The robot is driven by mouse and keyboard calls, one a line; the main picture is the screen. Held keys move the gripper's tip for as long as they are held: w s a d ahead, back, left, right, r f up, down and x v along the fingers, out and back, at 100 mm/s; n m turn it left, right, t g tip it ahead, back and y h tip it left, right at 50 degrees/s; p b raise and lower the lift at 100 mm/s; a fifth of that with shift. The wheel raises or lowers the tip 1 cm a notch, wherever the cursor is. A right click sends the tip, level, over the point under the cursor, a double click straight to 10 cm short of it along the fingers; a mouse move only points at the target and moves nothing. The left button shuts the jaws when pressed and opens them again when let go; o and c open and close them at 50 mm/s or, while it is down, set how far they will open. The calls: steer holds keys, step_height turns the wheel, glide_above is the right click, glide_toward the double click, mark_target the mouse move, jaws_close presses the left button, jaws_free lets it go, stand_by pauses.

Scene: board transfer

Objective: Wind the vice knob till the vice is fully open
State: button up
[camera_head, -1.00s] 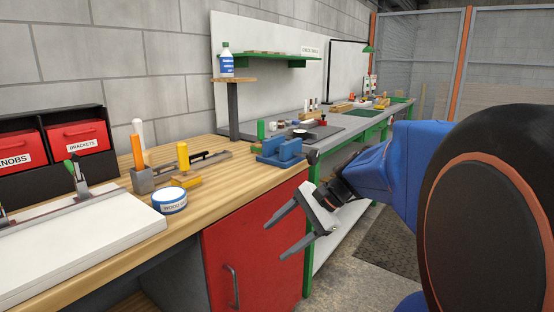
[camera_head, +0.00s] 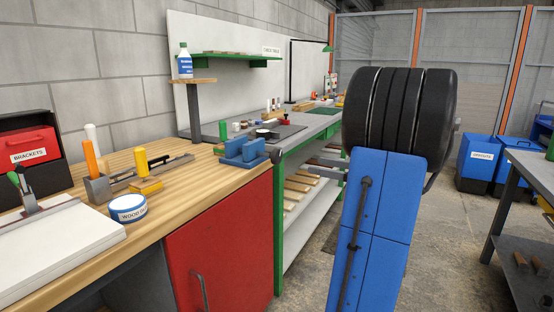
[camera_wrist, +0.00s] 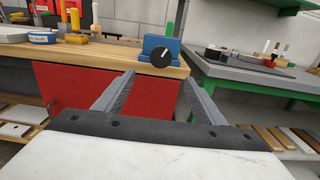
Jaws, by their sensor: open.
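The blue vice (camera_head: 240,152) sits at the right end of the wooden bench. In the wrist view the vice (camera_wrist: 161,44) faces me with its round black knob (camera_wrist: 161,57) on the front. My gripper (camera_wrist: 158,75) is open and empty, its two fingers pointing toward the bench below and around the knob in the picture, apart from it. In the head view my arm hides most of the gripper. How far the vice jaws stand apart is hard to tell; a gap shows between the two blue blocks.
The wooden bench (camera_head: 185,194) has a red cabinet door (camera_head: 222,250) below. A white round tin (camera_head: 128,208) and several tools stand on it. A green-framed bench (camera_head: 279,235) adjoins at the right. Blue bins (camera_head: 482,165) and a grey table (camera_head: 530,165) stand farther right.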

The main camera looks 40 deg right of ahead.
mark_target(279, 158)
steer(key=x, duration=1.7)
steer(key=shift+w, duration=0.2)
steer(key=c, duration=1)
